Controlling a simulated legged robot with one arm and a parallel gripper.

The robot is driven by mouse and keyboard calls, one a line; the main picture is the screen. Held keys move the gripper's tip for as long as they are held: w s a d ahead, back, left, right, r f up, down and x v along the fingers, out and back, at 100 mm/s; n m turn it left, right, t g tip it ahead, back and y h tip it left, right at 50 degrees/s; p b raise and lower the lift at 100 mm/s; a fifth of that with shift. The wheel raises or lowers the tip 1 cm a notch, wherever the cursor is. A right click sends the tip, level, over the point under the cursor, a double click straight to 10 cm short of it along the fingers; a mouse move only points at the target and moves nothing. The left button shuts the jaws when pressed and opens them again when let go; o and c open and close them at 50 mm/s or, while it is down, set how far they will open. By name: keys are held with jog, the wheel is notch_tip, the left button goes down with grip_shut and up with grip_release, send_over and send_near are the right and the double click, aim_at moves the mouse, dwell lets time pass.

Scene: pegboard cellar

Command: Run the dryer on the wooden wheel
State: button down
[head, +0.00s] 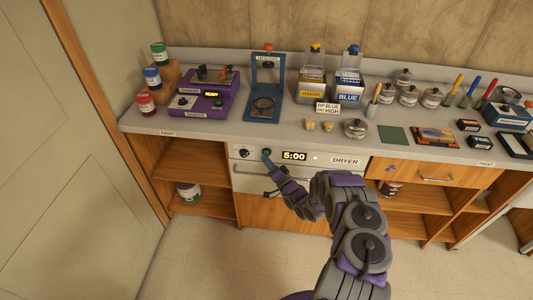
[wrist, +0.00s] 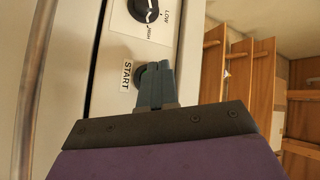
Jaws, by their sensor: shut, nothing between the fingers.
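The dryer (head: 345,161) is built in under the counter. Its display (head: 294,156) reads 5:00. A dark knob (head: 243,153) sits at the left of its panel; the wrist view shows this knob (wrist: 143,9) with LOW and HIGH marks. The round START button (wrist: 141,76) is beside its START label (wrist: 127,76) and partly hidden by my fingers. My gripper (head: 268,160) is shut and empty, with its fingertips (wrist: 161,68) at the button; I cannot tell whether they press it. I cannot make out a wooden wheel; the dryer's inside is hidden.
The counter above holds a purple machine (head: 204,95), a blue press stand (head: 266,90), yellow and blue tins (head: 347,91), small wooden pieces (head: 310,124) and a lidded jar (head: 355,128). Open shelves (head: 190,165) flank the dryer. The floor in front is clear.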

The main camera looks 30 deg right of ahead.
jog(key=s+a, duration=0.1)
jog(key=s, duration=0.1)
jog(key=s+a+p, duration=0.1)
jog(key=s, duration=0.1)
jog(key=shift+a, duration=0.4)
jog(key=shift+s, duration=0.1)
dwell(0.8)
